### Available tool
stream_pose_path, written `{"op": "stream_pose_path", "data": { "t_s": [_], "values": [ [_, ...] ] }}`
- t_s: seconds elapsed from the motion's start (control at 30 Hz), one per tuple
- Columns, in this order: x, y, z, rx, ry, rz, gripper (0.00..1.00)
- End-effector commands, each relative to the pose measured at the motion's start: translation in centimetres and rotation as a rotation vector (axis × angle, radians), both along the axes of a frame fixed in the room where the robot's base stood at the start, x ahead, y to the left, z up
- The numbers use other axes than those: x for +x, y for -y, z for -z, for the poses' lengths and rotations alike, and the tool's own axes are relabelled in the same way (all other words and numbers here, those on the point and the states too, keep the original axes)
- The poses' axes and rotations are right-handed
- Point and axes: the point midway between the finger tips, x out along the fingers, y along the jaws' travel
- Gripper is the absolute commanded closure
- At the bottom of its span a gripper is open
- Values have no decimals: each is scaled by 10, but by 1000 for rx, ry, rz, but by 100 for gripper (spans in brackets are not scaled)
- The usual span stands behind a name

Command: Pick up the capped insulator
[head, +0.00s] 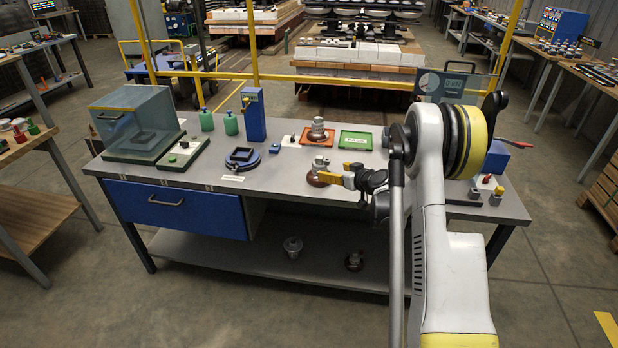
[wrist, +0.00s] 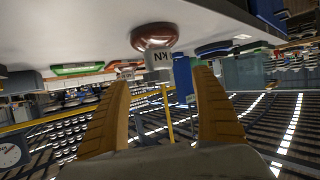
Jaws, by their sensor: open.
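A brown insulator with a grey metal cap (head: 321,163) stands upright on the grey workbench (head: 262,176), near its front edge. In the wrist view, which is upside down, its brown disc (wrist: 155,37) and the pale cap with dark lettering (wrist: 158,57) show ahead. My gripper (head: 340,178) is open, just right of this insulator in the head view. In the wrist view its two yellow fingers (wrist: 162,82) are spread with the cap between or just beyond their tips; contact cannot be told. Part of the brown disc is hidden behind a finger in the head view.
A blue post (head: 254,115), a black-and-blue ring fixture (head: 242,159) and a glass box (head: 135,115) stand left. Two more pieces lie on the lower shelf (head: 270,262).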

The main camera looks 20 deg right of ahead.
Motion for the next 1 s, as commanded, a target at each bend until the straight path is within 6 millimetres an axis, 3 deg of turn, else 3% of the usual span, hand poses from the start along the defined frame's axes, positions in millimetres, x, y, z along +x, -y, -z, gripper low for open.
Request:
{"op": "stream_pose_path", "data": {
  "t_s": [0.7,1.0],
  "values": [
    [92,-10,40,0,0,-1,24],
    [98,-11,40,0,0,-1,24]
  ]
}}
